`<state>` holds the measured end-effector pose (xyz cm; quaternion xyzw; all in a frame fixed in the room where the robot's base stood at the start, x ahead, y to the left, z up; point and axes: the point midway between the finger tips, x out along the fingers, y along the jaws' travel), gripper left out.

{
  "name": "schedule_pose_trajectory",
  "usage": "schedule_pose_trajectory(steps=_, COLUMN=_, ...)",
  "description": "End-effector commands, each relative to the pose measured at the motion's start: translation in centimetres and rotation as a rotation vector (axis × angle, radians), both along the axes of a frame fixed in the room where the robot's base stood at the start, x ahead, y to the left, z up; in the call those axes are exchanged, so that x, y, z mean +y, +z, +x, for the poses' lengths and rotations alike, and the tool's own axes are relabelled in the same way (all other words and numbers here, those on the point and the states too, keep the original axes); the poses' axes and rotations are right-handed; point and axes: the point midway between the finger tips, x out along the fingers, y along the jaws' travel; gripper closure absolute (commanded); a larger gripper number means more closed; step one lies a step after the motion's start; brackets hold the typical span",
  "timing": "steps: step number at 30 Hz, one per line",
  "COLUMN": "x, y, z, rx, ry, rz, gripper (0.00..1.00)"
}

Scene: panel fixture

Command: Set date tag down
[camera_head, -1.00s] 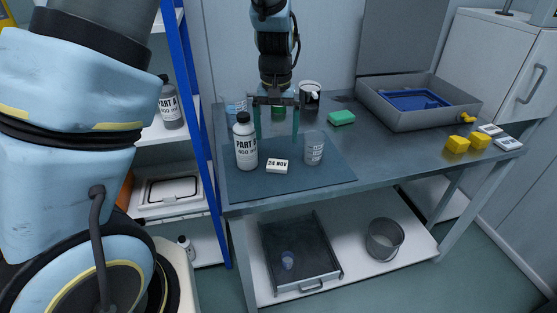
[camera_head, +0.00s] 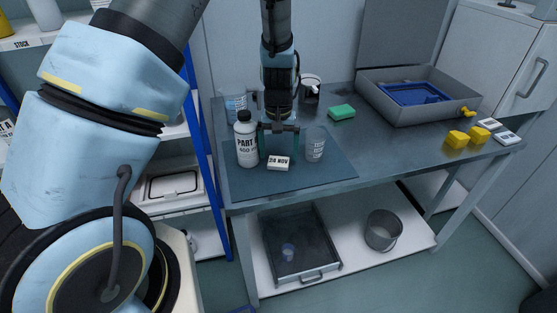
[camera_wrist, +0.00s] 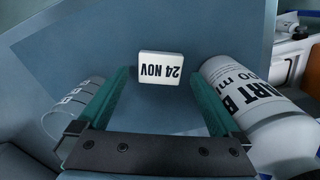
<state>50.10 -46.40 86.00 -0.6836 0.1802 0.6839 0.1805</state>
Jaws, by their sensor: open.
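The date tag (camera_head: 278,163) is a small white block reading "24 NOV". It lies on the dark blue mat (camera_head: 325,176) between a white Part B bottle (camera_head: 246,146) and a clear measuring cup (camera_head: 315,150). My gripper (camera_head: 278,152) is open and low, with its green fingers spread either side of the tag's width. In the wrist view, the tag (camera_wrist: 161,67) shows upside down, near the fingertips (camera_wrist: 161,78) and with gaps on both sides. The fingers' exact height above the mat is hard to tell.
The bottle (camera_wrist: 250,100) and the cup (camera_wrist: 75,105) stand close outside the fingers. A green sponge (camera_head: 341,112), a dark mug (camera_head: 310,90) and another clear cup (camera_head: 235,102) are farther back. A grey case (camera_head: 400,115) and yellow blocks (camera_head: 457,139) are at right. The mat's front right is clear.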

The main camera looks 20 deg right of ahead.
Motion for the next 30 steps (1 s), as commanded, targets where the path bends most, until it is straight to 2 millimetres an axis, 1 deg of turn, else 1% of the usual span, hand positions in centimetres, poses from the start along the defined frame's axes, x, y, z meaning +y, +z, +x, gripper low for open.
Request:
schedule_pose_trajectory(steps=3, x=0.1, y=-1.4, z=0.0, rx=0.002, ry=0.001, rz=0.001, gripper=0.00)
schedule_pose_trajectory(steps=6, x=0.0, y=-2.1, z=0.0, rx=0.001, ry=0.001, rz=0.000, gripper=0.00)
schedule_pose_trajectory(steps=14, x=0.0, y=-2.4, z=0.0, rx=0.000, ry=0.000, rz=-0.001, gripper=0.00)
schedule_pose_trajectory(steps=17, x=0.0, y=-2.4, z=0.0, rx=0.000, ry=0.000, rz=-0.001, gripper=0.10)
schedule_pose_trajectory(steps=30, x=0.0, y=-2.4, z=0.0, rx=0.000, ry=0.000, rz=-0.001, gripper=0.60)
